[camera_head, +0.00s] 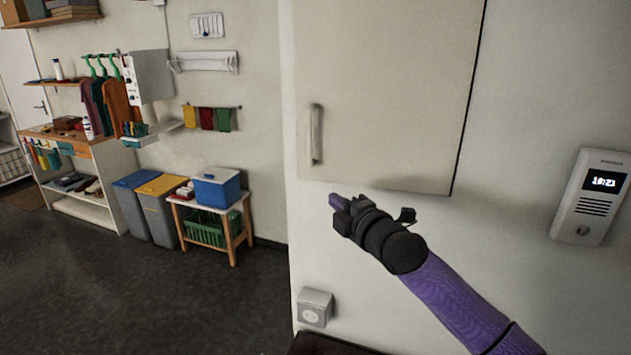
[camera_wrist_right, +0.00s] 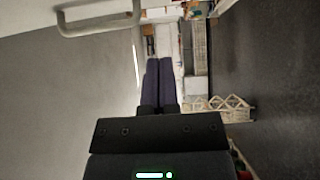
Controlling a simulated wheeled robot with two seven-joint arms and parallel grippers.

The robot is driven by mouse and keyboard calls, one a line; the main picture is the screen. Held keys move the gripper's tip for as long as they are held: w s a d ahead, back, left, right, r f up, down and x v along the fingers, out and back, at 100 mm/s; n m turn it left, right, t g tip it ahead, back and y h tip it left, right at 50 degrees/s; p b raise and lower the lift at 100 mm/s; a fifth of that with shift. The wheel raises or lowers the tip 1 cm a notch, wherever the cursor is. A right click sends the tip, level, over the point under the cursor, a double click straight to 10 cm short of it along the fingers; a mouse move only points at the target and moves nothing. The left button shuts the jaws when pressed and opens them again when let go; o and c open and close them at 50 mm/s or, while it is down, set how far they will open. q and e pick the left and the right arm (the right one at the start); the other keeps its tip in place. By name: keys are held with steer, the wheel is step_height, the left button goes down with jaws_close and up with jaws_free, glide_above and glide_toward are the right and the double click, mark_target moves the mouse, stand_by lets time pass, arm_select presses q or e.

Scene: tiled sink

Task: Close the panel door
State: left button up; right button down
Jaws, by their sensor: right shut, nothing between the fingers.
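The panel door (camera_head: 395,80) is a pale cream panel on the wall in the head view, with a vertical bar handle (camera_head: 315,135) near its left edge. A dark line runs along its right and lower edges. I cannot tell whether it is fully flush. My right gripper (camera_head: 335,201) is just below the door's lower left part, under the handle and apart from it. Its purple fingers (camera_wrist_right: 160,82) are together and empty in the right wrist view, where the handle (camera_wrist_right: 97,22) shows at upper left. My left gripper is not in view.
A wall intercom (camera_head: 592,197) hangs right of the door, and a small socket box (camera_head: 315,307) sits low on the wall. To the left are bins (camera_head: 150,205), a small table with a blue cooler (camera_head: 217,187), and shelves. The dark floor at lower left is clear.

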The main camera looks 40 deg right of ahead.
glide_toward(316, 174)
steer(key=w+a, duration=0.2)
steer(key=w, duration=0.2)
steer(key=shift+w+d+b, duration=0.3)
steer(key=shift+w+d, duration=0.45)
steer(key=shift+d, duration=0.1)
steer(key=shift+w+d+f, duration=0.1)
steer(key=shift+w+d, duration=0.15)
steer(key=shift+w+d+b, duration=0.15)
steer(key=shift+d+b, duration=0.15)
steer(key=shift+d, duration=0.15)
